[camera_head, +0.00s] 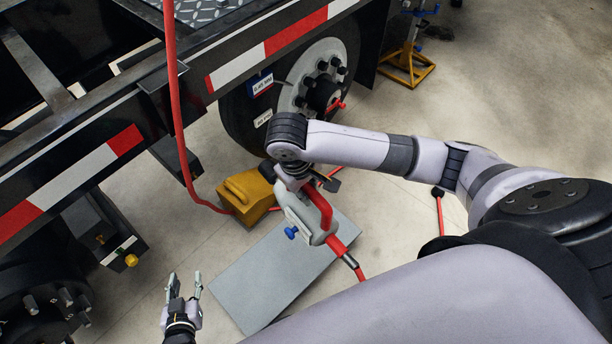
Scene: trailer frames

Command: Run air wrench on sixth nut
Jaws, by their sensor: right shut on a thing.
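The wheel (298,75) with its ring of dark nuts (323,66) is at the upper middle, under the trailer frame. A red-tipped part (336,105) sticks out at the hub. My right arm reaches in from the right, and its gripper (308,185) is below the wheel, shut on the air wrench (302,217). The wrench is pale grey and red, with a blue knob, and is apart from the nuts. The fingers are partly hidden by the wrist and the tool. My left gripper (184,287) is open and empty at the lower left, fingers pointing up.
A yellow chock (246,193) sits by the tyre. A grey flat board (262,282) lies on the floor below the wrench. A red hose (174,95) hangs at the left. A yellow stand (409,66) is at the upper right. The trailer's striped rail (270,42) overhangs the wheel.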

